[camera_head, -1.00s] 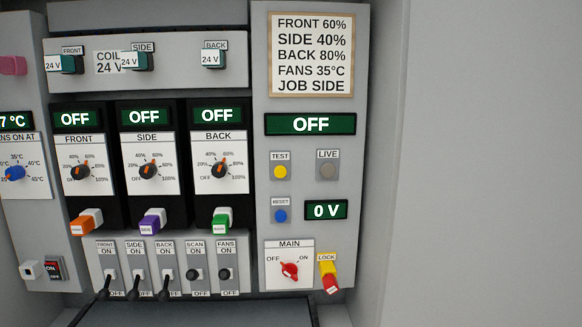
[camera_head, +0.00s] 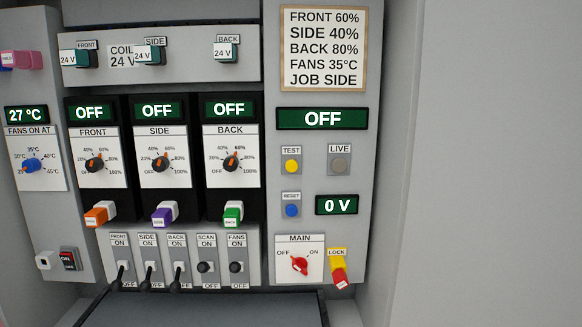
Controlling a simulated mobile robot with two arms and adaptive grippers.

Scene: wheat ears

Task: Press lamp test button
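The lamp test button is a round yellow button (camera_head: 291,166) under a TEST label, on the grey right-hand panel (camera_head: 365,70). The round lamp under the LIVE label (camera_head: 339,166) beside it is grey and unlit. Neither of my grippers shows in the head view, and nothing covers the button.
A blue RESET button (camera_head: 291,211) sits just below, beside a 0 V display (camera_head: 337,205). The red MAIN knob (camera_head: 299,265) and a yellow-red lock (camera_head: 338,268) are lower. Switches and dials fill the left. A dark surface (camera_head: 205,309) lies below the panels.

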